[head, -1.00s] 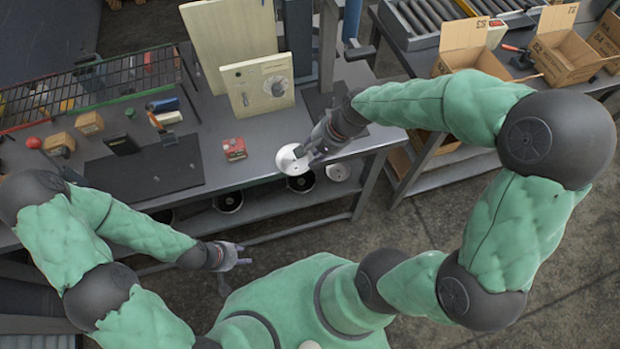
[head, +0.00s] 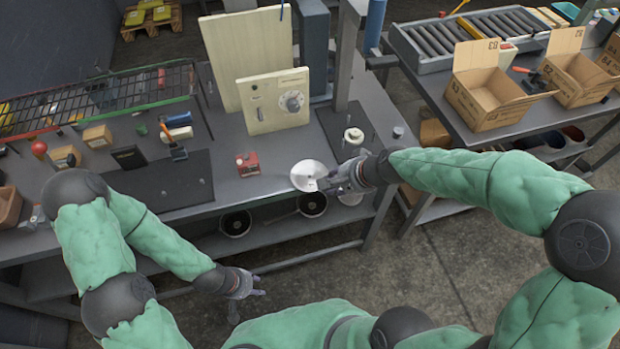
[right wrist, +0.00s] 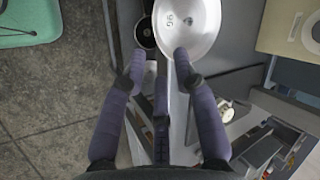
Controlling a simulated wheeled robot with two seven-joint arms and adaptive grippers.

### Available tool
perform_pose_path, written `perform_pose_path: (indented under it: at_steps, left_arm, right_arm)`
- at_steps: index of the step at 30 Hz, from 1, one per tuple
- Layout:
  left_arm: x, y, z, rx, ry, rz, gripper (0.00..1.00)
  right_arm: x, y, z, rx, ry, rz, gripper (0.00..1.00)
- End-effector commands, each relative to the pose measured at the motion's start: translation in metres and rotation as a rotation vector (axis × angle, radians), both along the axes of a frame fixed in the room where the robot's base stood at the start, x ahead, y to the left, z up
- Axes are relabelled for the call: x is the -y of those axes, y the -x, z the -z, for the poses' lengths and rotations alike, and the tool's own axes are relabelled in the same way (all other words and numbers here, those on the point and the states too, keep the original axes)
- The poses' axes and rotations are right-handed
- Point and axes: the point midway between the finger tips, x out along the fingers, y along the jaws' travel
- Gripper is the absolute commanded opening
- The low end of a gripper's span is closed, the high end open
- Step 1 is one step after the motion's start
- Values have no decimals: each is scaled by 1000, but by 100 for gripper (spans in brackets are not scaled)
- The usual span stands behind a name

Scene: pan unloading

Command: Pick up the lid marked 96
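The lid marked 96 (head: 307,174) is a pale, shiny round disc at the front edge of the grey workbench (head: 277,186). In the right wrist view the lid (right wrist: 190,28) shows its number upside down and a small stud. My right gripper (head: 328,184) is at the lid's right front edge. In the wrist view its fingers (right wrist: 160,62) are spread, with one tip overlapping the lid's near rim; whether it touches cannot be told. My left gripper (head: 255,304) is open and empty, low in front of the bench.
A red box (head: 247,164) lies left of the lid. A cream panel with a dial (head: 275,101) stands behind it. Dark pans (head: 235,222) sit on the shelf below. A white spool-like piece (head: 353,136) stands at the right. Cardboard boxes (head: 486,96) stand on another table.

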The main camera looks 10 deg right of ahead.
Motion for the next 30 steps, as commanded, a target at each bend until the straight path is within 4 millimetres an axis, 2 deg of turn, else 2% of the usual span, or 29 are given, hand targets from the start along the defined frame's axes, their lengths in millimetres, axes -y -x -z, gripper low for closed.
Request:
perform_pose_path:
  at_steps: [10, 19, 22, 30]
  left_arm:
    - [0, 0, 18, 0, 0, 0, 40]
    - [0, 0, 18, 0, 0, 0, 40]
    - [0, 0, 18, 0, 0, 0, 40]
    - [0, 0, 18, 0, 0, 0, 40]
  right_arm:
    - [-19, -19, 36, -3, 0, -3, 30]
    - [-21, -23, 39, -1, 0, -1, 30]
    - [-21, -23, 39, -1, 0, -1, 2]
    - [-21, -23, 38, 0, 0, 0, 0]
